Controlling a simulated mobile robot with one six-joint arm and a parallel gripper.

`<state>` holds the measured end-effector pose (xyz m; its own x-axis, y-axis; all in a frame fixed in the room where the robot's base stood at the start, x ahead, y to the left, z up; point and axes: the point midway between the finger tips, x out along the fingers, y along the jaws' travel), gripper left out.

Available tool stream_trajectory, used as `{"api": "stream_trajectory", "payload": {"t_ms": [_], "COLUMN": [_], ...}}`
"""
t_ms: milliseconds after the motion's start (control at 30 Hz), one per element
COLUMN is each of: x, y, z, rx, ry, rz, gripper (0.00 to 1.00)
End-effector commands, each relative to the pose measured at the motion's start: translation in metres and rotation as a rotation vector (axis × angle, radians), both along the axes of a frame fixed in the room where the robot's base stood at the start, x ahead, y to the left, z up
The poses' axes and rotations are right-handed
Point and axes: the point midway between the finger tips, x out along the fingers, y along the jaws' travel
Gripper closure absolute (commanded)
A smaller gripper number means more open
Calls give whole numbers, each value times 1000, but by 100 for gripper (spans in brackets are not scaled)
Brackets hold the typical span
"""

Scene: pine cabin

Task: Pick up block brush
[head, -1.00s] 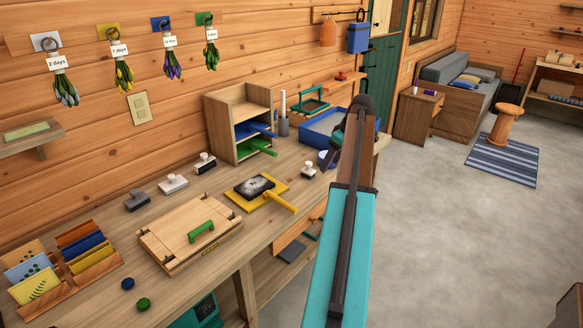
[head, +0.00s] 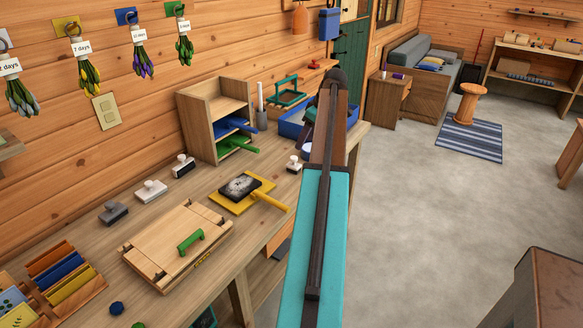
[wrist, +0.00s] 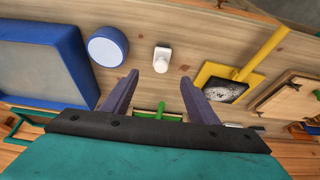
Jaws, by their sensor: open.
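Several small handled blocks stand on the wooden bench in the head view: a dark grey one (head: 114,214), a white one (head: 150,191), a black one with a white top (head: 183,166) and a small white one (head: 293,164). I cannot tell which is the block brush. My gripper is mostly hidden behind my arm in the head view. In the wrist view my gripper (wrist: 158,92) is open and empty above the bench. A white handled block (wrist: 162,58) stands beyond the fingertips, apart from them.
A yellow frame with a handle (head: 267,197), a wooden press with green handle (head: 175,248) and a shelf box (head: 194,134) stand on the bench. A blue tray (wrist: 40,62) and a round blue tub (wrist: 107,47) lie left in the wrist view.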

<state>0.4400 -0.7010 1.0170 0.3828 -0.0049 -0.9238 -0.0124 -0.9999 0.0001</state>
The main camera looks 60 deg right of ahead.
Motion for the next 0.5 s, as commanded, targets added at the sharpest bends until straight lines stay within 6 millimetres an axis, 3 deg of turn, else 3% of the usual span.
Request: {"api": "stream_trajectory", "payload": {"t_ms": [167, 500], "x": [4, 21], "y": [1, 2], "z": [-8, -45], "rx": [2, 2], "ry": [1, 1], "rz": [2, 3], "gripper": [46, 46]}}
